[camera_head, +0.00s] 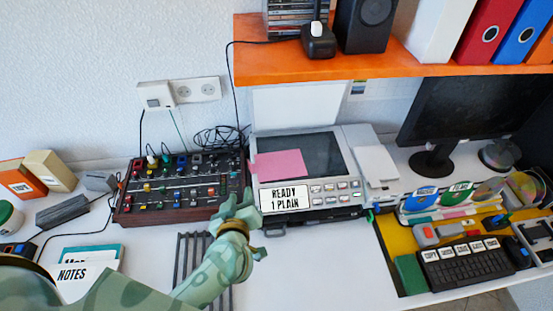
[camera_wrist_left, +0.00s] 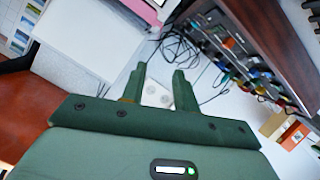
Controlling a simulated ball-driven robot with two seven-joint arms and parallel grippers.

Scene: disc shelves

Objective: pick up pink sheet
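The pink sheet (camera_head: 280,164) lies flat on the left part of the printer (camera_head: 357,160), partly over its dark glass, with its left edge reaching the printer's side. My left gripper (camera_head: 238,203) is in front of the mixer's right end, to the lower left of the sheet and apart from it. In the left wrist view, the two green fingers (camera_wrist_left: 160,77) stand apart with nothing between them. A small pink patch at that view's top edge may be the sheet. My right gripper is in neither view.
A mixer (camera_head: 180,186) with many knobs stands left of the printer. An orange shelf (camera_head: 380,66) overhangs the back. A black rack (camera_head: 190,258) lies near my left arm. A monitor (camera_head: 470,110) and keyboard (camera_head: 462,262) are at right.

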